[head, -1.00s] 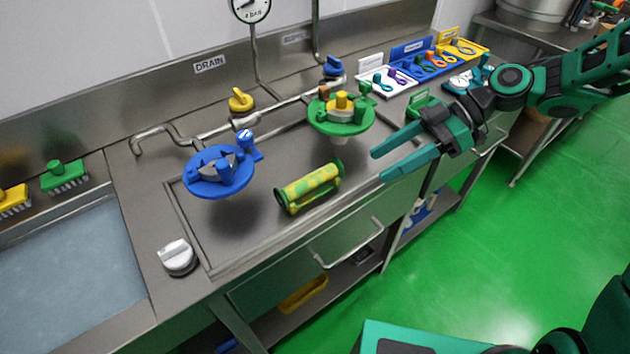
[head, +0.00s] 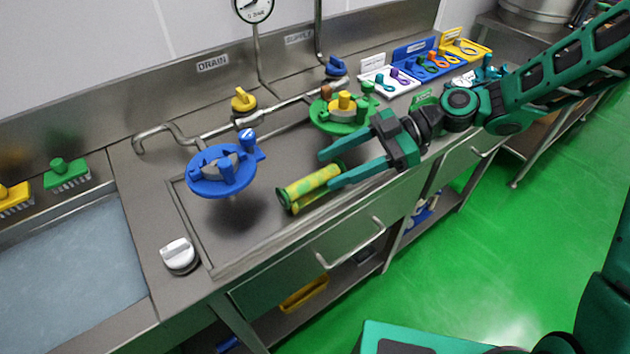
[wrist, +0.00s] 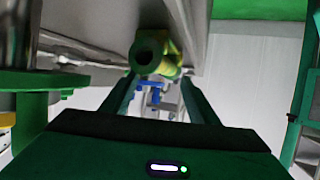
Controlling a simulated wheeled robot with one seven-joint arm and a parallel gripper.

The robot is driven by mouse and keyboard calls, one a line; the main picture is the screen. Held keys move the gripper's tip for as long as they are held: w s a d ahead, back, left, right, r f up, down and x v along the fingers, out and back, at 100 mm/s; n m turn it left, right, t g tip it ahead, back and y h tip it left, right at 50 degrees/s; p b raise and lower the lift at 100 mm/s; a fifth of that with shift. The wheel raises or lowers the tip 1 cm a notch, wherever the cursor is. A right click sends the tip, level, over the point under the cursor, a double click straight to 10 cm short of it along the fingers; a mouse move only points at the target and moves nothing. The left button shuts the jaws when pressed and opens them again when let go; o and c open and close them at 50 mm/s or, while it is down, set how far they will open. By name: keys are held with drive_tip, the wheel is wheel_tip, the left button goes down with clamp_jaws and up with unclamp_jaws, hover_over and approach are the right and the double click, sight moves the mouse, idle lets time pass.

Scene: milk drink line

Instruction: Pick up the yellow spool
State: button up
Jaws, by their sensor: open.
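The yellow spool (head: 308,187), a cylinder mottled yellow and green, lies on the steel counter right of the blue disc fixture. My gripper (head: 327,171) is open at the spool's right end, its fingers pointing left. The near finger covers part of that end. In the wrist view the spool's round green end with a dark hole (wrist: 149,51) faces me, with its yellow body (wrist: 171,62) behind. It shows just beyond the gap between my two fingertips (wrist: 160,77). I cannot tell whether a finger touches it.
The blue disc fixture (head: 222,171) stands left of the spool. A green disc fixture with a yellow hub (head: 343,106) stands just behind my gripper. Pipes with a yellow valve handle (head: 243,100) run along the back. A white knob (head: 179,255) is at the front left.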

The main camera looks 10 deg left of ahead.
sight(314, 177)
drive_tip(key=shift+x, duration=1.55)
drive_tip(key=shift+d, duration=0.1)
clamp_jaws()
drive_tip(key=shift+f, duration=0.1)
